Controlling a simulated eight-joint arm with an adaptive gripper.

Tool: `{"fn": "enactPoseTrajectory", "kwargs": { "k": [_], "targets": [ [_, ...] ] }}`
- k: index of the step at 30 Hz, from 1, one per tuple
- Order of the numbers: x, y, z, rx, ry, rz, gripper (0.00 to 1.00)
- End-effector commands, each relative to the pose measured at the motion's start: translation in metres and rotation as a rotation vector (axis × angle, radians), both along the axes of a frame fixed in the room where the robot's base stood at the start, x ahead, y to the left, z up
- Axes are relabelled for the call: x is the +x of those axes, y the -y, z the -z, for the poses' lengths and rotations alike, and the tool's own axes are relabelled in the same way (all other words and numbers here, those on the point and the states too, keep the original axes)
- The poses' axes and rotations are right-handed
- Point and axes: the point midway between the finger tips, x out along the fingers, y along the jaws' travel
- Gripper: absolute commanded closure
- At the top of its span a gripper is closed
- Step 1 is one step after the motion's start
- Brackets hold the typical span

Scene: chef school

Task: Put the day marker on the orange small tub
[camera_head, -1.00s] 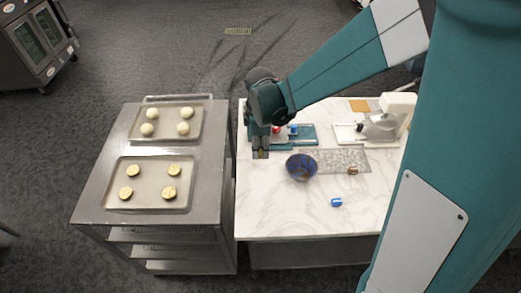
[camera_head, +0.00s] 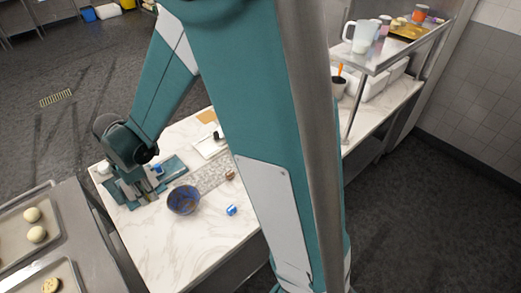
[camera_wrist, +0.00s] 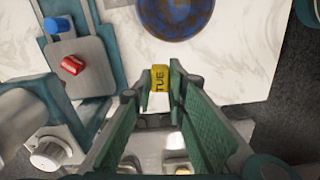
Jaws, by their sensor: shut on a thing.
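My gripper (camera_wrist: 160,88) is shut on a small yellow day marker (camera_wrist: 159,76) lettered "TUE", held between the fingertips in the wrist view. In the head view my gripper (camera_head: 139,202) is low over the left end of the marble table; the marker cannot be made out there. An orange tub-like container (camera_head: 420,13) stands on the raised shelf at the upper right, far from my gripper. It is small in view, so I cannot be sure that it is the orange small tub.
A blue patterned bowl (camera_head: 183,200) stands close to my gripper. Red (camera_wrist: 72,65) and blue (camera_wrist: 57,25) markers lie on a teal-edged stand. Another blue piece (camera_head: 231,210) and a brown one (camera_head: 230,174) lie on the table. A clear jug (camera_head: 360,37) stands on the shelf (camera_head: 385,55).

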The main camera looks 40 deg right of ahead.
Motion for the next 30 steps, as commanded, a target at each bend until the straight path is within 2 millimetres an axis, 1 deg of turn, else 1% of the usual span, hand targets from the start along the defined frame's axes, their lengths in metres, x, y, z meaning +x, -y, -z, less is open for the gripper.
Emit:
{"fn": "enactPoseTrajectory", "kwargs": {
  "k": [1,14,22,30],
  "targets": [
    [0.003,0.013,-0.002,0.000,0.000,0.027,0.93],
    [0.016,0.107,-0.011,0.000,0.000,0.233,0.93],
    [0.017,0.167,-0.017,0.000,0.000,0.363,0.93],
    [0.013,0.226,-0.023,0.000,0.000,0.493,0.93]
  ]
}}
